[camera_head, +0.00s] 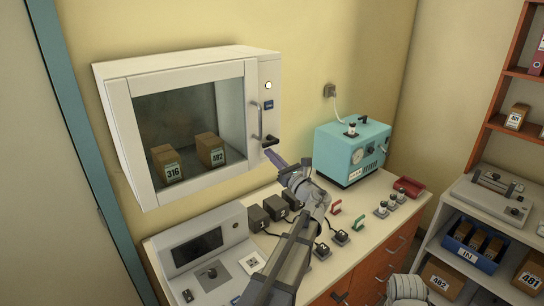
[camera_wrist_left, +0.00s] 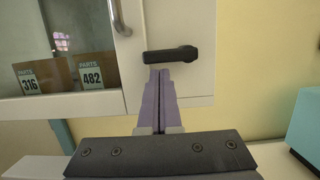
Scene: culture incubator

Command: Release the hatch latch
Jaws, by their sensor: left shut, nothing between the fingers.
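The white incubator (camera_head: 130,95) hangs on the wall with its glass hatch closed. Its latch is a black lever handle (camera_head: 270,142) at the lower right of the front, below a vertical grey pull bar (camera_head: 256,120). In the left wrist view the latch (camera_wrist_left: 172,55) lies horizontal, just beyond my fingertips. My left gripper (camera_head: 271,156) has purple fingers, shut and empty, pointing up at the latch from just below. I cannot tell whether the tips touch it. My right gripper is not in view.
Boxes 316 (camera_head: 167,165) and 482 (camera_head: 210,150) stand behind the glass. Below is a counter with a grey console (camera_head: 205,250), black blocks (camera_head: 259,218) and a teal machine (camera_head: 352,150). A shelf (camera_head: 470,205) stands at right.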

